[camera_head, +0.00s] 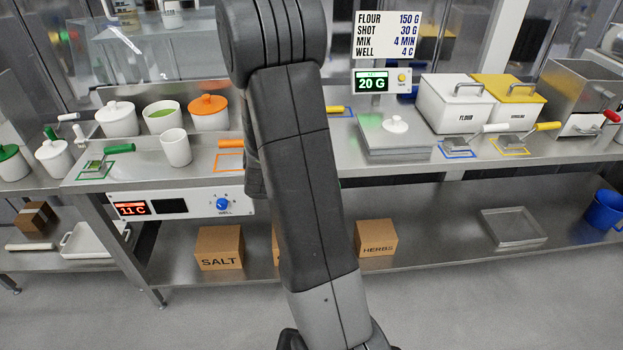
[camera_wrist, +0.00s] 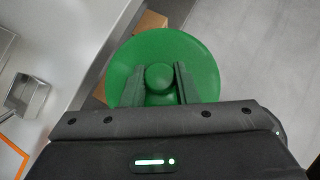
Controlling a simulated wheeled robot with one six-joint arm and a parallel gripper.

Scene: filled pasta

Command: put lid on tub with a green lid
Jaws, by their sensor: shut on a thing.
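A round green lid (camera_wrist: 200,52) with a ball-shaped knob is in the wrist view. My gripper (camera_wrist: 159,70) is shut on the lid's knob, one finger on each side, with the lid over the floor near the bench edge. In the head view, an open white tub (camera_head: 162,124) with green inside stands on the back of the left bench, between two lidded tubs. At the far left, a white tub (camera_head: 13,169) has a green lid on it.
A white-lidded tub (camera_head: 117,119) and an orange-lidded tub (camera_head: 209,113) flank the open tub. A white cup (camera_head: 175,148) stands in front of it. A control box (camera_head: 181,205) hangs on the bench front. Boxes, including the salt box (camera_head: 219,247), sit on the lower shelf.

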